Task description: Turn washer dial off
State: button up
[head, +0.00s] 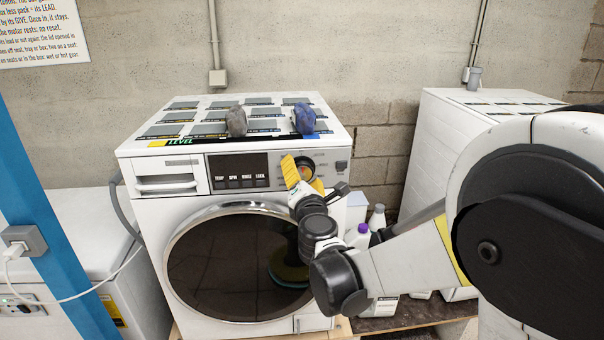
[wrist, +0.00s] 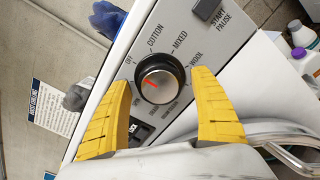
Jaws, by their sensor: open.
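The washer dial (wrist: 162,83) is a round black knob with a silver face and a red pointer mark. In the wrist view the mark points left and slightly up, between the OFF and SPIN labels; I cannot tell its exact setting. My gripper (wrist: 162,78) is open, its two yellow fingers spread on either side of the dial with visible gaps, touching neither side. In the head view my gripper (head: 304,176) is at the right part of the control panel of the white washer (head: 190,225), in front of the dial, which it partly hides.
A grey lump (head: 236,121) and a blue lump (head: 304,118) sit on the washer's marked top. The START/PAUSE button (wrist: 209,10) is near the dial. Bottles (head: 376,218) stand right of the washer, beside another white appliance (head: 435,130).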

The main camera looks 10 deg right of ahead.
jog(key=s, duration=1.2)
jog(key=s+d+f+m+g+h, duration=0.25)
jog(key=s+d+m, duration=0.25)
jog(key=d+m, duration=0.3)
jog(key=s+d+f+m+g+h, duration=0.2)
jog(key=s+d+m+g, duration=0.25)
jog(key=d+m, duration=0.4)
jog(key=s+a+f+m+g+y, duration=0.2)
jog(key=s+m, duration=0.3)
jog(key=s, duration=0.1)
jog(key=s+a+f+m+g+y, duration=0.1)
jog(key=s+a+f+m+y, duration=0.1)
jog(key=s+m, duration=0.3)
jog(key=shift+s+a+f+g, duration=0.4)
jog(key=shift+s+a, duration=0.45)
jog(key=shift+s, duration=0.25)
jog(key=shift+m, duration=0.25)
